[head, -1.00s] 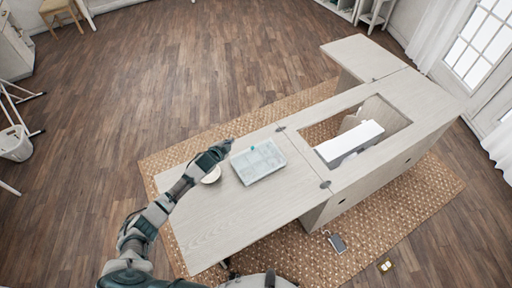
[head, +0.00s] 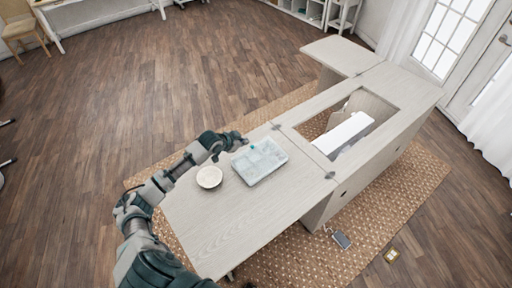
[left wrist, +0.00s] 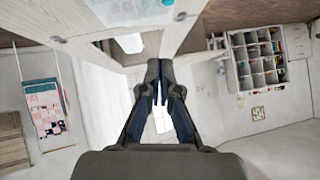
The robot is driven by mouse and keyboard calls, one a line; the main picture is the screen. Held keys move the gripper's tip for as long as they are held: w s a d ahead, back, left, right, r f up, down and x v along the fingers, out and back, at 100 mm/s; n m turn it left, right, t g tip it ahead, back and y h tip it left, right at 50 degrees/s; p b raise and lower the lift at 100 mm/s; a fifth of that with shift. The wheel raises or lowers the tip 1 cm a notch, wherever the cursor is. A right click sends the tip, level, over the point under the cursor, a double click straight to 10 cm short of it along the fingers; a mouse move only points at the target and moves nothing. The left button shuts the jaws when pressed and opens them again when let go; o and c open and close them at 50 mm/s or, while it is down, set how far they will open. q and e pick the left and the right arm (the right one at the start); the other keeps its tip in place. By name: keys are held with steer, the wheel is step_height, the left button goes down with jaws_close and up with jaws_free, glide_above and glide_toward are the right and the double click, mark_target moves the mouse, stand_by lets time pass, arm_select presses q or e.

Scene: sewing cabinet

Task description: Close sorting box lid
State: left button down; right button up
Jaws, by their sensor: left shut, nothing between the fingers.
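The sorting box (head: 259,163) is a pale, translucent blue compartment box lying flat on the cabinet's worktop. A small teal spot shows at its back edge. At this size I cannot tell how its lid stands. In the left wrist view part of the box (left wrist: 128,14) shows at the top edge. My left gripper (head: 241,138) is at the far left corner of the box, beside its back edge; I cannot tell whether it touches. In the left wrist view its fingertips (left wrist: 158,68) are together with nothing between them. My right gripper is not in view.
A round white bowl (head: 209,177) stands on the worktop (head: 215,228) left of the box, close to my left forearm. Right of the box is an opening with a white sewing machine (head: 343,135). The worktop's front is clear.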

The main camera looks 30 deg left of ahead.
arm_select(q)
glide_above(249, 150)
steer(key=s+d, duration=0.2)
step_height(249, 150, down, 4)
steer(key=shift+a+f, duration=0.1)
steer(key=f, duration=0.1)
steer(key=w+a+f, duration=0.1)
steer(key=f, duration=0.2)
steer(key=shift+w+a+b, duration=0.2)
steer(key=shift+w+b, duration=0.05)
steer(key=shift+b, duration=0.15)
steer(key=shift+f, duration=0.25)
steer(key=shift+w+d+f, duration=0.1)
steer(key=shift+f, duration=0.05)
steer(key=shift+d, duration=0.35)
steer(key=a+f+b, duration=0.1)
steer(key=f+b, duration=0.1)
steer(key=shift+w+a+f, duration=0.15)
steer(key=shift+a+f, duration=0.15)
steer(key=shift+a, duration=0.05)
steer(key=shift+d, duration=0.2)
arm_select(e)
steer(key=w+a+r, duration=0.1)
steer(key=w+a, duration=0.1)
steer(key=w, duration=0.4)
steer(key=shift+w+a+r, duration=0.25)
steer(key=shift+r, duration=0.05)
